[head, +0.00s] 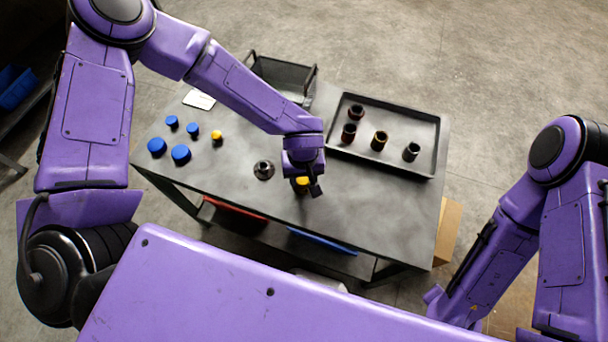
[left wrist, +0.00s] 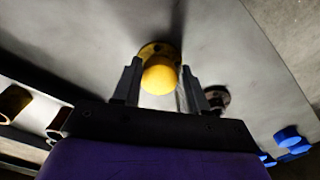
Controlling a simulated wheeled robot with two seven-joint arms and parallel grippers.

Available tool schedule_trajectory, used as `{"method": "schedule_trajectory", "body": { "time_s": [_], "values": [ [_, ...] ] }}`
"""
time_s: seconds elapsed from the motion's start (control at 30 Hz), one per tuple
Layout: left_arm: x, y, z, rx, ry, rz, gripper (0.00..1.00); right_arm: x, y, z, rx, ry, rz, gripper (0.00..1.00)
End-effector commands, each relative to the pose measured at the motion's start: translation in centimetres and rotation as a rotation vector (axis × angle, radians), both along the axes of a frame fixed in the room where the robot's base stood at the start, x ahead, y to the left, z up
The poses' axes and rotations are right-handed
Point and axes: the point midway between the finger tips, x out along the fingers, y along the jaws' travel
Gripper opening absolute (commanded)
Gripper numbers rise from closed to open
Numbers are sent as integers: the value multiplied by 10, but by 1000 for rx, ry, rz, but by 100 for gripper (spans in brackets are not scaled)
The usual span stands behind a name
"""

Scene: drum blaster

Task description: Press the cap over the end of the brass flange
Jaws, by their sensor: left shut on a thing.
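My left gripper (head: 306,184) is low over the middle of the table in the head view, shut on a yellow cap (head: 300,183). In the left wrist view the yellow cap (left wrist: 160,76) sits between the two fingers. The brass flange (left wrist: 152,48) shows as a brass-coloured rim just behind the cap, mostly hidden by it. The cap lines up with the flange in that view, but I cannot tell how far it is on. In the head view the gripper hides the flange. My right arm is at the right edge; its gripper is out of sight.
A dark flange (head: 263,170) stands just left of my left gripper. Several blue caps (head: 181,153) and another yellow-topped piece (head: 217,135) stand at the table's left. A black tray (head: 432,130) with several pipe fittings lies at the right. The table's front right is clear.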

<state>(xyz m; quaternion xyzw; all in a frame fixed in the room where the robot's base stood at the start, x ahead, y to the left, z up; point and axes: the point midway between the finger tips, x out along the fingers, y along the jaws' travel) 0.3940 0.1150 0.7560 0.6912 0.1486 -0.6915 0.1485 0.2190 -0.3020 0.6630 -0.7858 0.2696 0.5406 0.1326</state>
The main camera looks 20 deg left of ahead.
Motion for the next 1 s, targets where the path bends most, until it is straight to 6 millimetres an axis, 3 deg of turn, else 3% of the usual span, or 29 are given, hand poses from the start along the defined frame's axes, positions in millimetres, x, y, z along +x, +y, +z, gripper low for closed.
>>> {"method": "schedule_trajectory", "body": {
  "time_s": [1.0],
  "values": [
    [0,0,-6,0,0,0,14,0,0,8,0,0,0,43]
  ]
}}
